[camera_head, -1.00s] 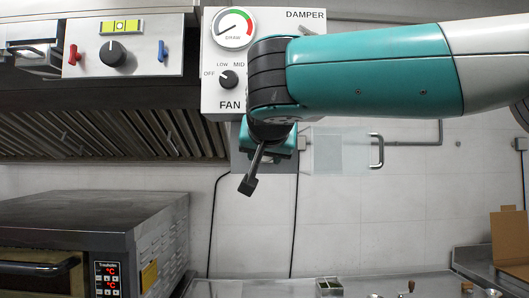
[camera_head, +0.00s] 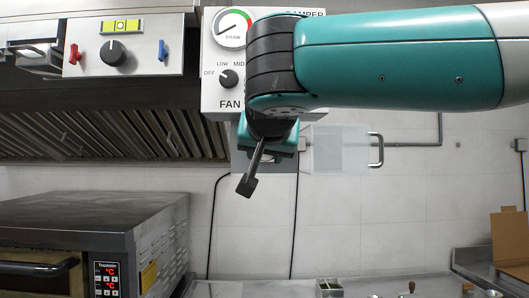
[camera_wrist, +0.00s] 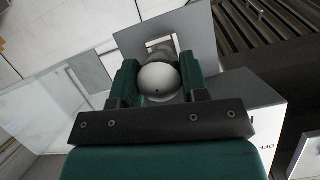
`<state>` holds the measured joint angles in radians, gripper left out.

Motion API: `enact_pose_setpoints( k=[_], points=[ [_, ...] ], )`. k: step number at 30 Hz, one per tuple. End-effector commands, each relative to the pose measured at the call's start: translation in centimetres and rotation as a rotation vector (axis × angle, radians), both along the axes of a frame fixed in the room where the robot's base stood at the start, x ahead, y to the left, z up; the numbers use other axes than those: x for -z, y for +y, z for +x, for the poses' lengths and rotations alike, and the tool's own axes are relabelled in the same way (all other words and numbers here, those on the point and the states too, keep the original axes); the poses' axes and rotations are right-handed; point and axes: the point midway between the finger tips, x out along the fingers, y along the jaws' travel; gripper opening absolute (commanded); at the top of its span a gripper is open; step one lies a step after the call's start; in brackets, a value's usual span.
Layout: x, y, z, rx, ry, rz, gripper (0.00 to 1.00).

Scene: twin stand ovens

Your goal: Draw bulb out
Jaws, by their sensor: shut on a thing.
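Just beyond the bulb is a grey plate with a light-framed opening (camera_wrist: 163,43). I cannot tell whether the bulb's base still sits in a socket, as the bulb hides it.
A control box with a draw gauge and fan knob (camera_head: 228,78) is just above and left of my wrist. A hood with slatted filters (camera_head: 110,134) is to the left. An oven (camera_head: 85,245) stands below it. A cardboard box (camera_head: 510,242) is at right.

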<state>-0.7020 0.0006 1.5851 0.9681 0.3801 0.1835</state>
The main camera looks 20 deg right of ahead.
Motion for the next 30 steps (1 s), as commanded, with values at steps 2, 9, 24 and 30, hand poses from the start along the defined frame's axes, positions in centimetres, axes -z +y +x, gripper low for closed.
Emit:
enact_pose_setpoints(
  k=[2, 9, 24, 30],
  points=[
    [0.0, 0.2, -0.3, -0.002, -0.001, 0.001, 0.17],
    [0.0, 0.4, -1.3, -0.002, -0.001, 0.0, 0.17],
    [0.0, 0.7, -2.3, 0.001, -0.001, 0.001, 0.17],
    [0.0, 0.7, -2.3, 0.0, -0.001, 0.001, 0.17]
  ],
)
